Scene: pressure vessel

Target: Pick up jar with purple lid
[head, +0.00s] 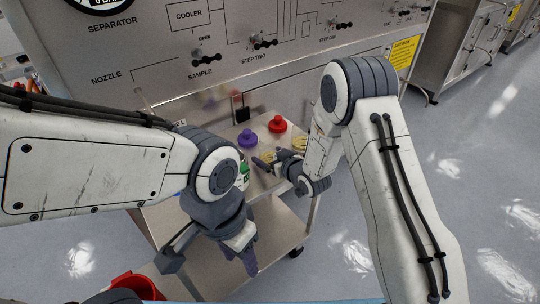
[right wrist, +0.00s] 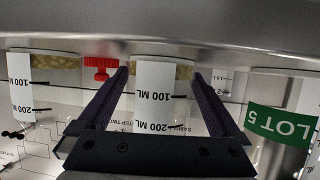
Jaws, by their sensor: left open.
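The purple lid (head: 248,138) of a jar shows in the head view, on the steel cart top near the panel. Its jar body is largely hard to make out, and I cannot pick out this lid in the right wrist view. My right gripper (head: 268,161) is low over the cart, in front of the purple lid. In the right wrist view, its dark fingers are spread, with a white-labelled jar (right wrist: 163,97) framed between them and gaps at both sides. My left gripper (head: 211,262) hangs open and empty, below and to the left of the jars.
Yellowish jar tops (head: 299,143) are near my right gripper. A green-labelled item (head: 243,171) stands beside my left arm. The steel panel (head: 140,50) rises behind the cart (head: 160,217). A red bin (head: 138,286) is at lower left.

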